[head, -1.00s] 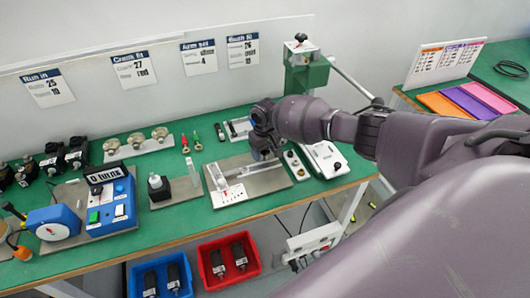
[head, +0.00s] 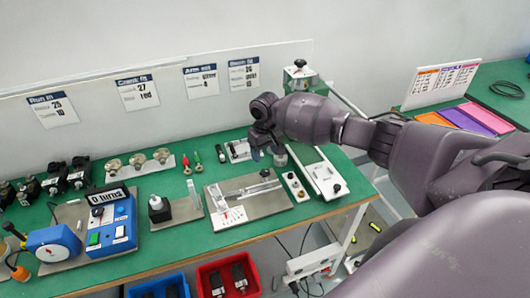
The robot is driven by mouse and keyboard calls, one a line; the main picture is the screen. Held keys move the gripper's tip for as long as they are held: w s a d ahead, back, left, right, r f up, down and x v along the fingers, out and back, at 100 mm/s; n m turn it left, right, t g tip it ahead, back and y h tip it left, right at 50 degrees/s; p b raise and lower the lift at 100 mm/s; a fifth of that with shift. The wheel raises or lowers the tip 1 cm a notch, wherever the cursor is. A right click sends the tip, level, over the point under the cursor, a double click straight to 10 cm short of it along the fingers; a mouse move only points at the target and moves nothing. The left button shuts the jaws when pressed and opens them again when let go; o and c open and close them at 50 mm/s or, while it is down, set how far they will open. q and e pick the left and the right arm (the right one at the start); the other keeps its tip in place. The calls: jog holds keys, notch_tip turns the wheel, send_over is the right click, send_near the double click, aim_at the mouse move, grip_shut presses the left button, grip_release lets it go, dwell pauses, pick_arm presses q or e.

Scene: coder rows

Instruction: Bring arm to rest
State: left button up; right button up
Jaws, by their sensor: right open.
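My right arm (head: 365,140) comes in from the right and reaches over the green bench. My right gripper (head: 266,154) points down above the back of the bench, behind the metal plate fixture (head: 262,207). The jaws are open, and I see nothing held between them. A small grey round part (head: 280,157) shows beside the fingers; I cannot tell whether it touches them. The left gripper is not in view.
The green bench (head: 185,243) holds a blue tester (head: 110,220), a black-topped block (head: 158,208) and a white plate (head: 322,177). A green stand (head: 300,78) rises behind the arm. Red (head: 228,275) and blue bins sit below. Coloured trays (head: 460,118) lie at right.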

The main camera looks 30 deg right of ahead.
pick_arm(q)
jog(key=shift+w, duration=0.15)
pick_arm(e)
jog(key=shift+w, duration=0.1)
jog(key=shift+w+n+t, duration=0.3)
jog(key=shift+w, duration=0.05)
jog(key=w+a+r+n+t+y, duration=0.1)
jog(key=w+a+r+n+t, duration=0.35)
jog(key=w+a+t, duration=0.3)
jog(key=s+a+n+t+y, duration=0.2)
jog(key=s+a+t+y, duration=0.15)
jog(key=s+a, duration=0.5)
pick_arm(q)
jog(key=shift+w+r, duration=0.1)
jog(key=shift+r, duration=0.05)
pick_arm(e)
jog(key=s+d+f+m+h, duration=0.1)
jog(key=s+d+f+m, duration=0.1)
jog(key=s+f, duration=0.3)
jog(key=s+d+f+m+h, duration=0.1)
jog(key=s+f, duration=0.3)
jog(key=s, duration=1)
jog(key=s+d+f+m+h, duration=0.2)
jog(key=s+f, duration=0.3)
jog(key=s, duration=0.5)
jog(key=shift+d+f+m+h, duration=0.3)
jog(key=shift+d+m+h, duration=0.05)
jog(key=shift+m, duration=0.2)
